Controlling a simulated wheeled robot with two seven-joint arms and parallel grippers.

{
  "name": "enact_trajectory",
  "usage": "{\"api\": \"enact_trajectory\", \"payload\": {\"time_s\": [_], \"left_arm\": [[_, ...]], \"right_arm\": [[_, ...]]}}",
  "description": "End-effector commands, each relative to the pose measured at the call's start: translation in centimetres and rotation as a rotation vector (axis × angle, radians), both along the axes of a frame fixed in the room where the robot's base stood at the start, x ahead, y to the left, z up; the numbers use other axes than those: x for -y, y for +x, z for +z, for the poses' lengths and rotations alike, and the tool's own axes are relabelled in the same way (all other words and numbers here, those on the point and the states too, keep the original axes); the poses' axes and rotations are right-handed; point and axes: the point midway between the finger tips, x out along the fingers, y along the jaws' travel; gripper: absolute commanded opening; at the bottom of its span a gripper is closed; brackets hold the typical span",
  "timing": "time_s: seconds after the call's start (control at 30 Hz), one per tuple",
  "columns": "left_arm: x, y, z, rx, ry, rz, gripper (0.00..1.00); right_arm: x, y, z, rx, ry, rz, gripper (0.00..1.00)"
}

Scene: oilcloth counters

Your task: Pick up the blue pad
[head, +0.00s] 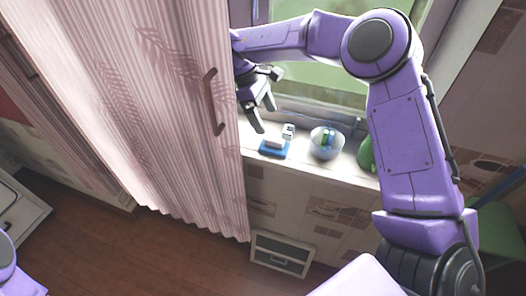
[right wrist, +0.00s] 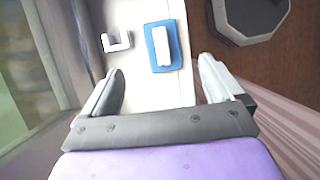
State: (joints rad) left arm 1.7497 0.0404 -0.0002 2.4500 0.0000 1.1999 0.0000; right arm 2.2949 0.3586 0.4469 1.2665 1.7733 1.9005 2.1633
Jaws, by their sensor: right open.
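The blue pad (head: 268,153) lies on the white window sill in the head view, with a white block (head: 277,143) on top of it. In the right wrist view the blue pad (right wrist: 177,47) lies ahead of the jaws, roughly centred between them, with the white block (right wrist: 161,46) along its middle. My right gripper (head: 263,116) is open and empty, above and to the left of the pad in the head view. Its two fingers also show in the right wrist view (right wrist: 160,78), apart from the pad. My left gripper is out of view.
A small white bracket-shaped piece (right wrist: 117,43) stands close beside the pad. A clear round bowl (head: 327,143) with things inside and a green object (head: 366,155) stand farther right on the sill (head: 345,166). A pink striped curtain-like panel with a handle (head: 212,100) hangs left of the gripper.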

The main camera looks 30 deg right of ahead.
Motion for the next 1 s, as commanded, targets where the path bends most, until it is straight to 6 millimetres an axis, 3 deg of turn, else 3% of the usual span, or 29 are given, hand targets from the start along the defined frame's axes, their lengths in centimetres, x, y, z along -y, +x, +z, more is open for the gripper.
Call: {"api": "enact_trajectory", "payload": {"time_s": [0.53,0.83,1.0], "left_arm": [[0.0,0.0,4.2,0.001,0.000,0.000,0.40],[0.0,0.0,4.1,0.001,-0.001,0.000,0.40],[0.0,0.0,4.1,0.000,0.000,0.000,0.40]], "right_arm": [[1.6,-2.7,-8.0,-0.005,0.000,0.002,0.94],[1.8,-2.8,-9.1,0.000,0.000,0.003,0.94],[1.8,-2.8,-9.1,0.000,0.000,0.003,0.38]]}}
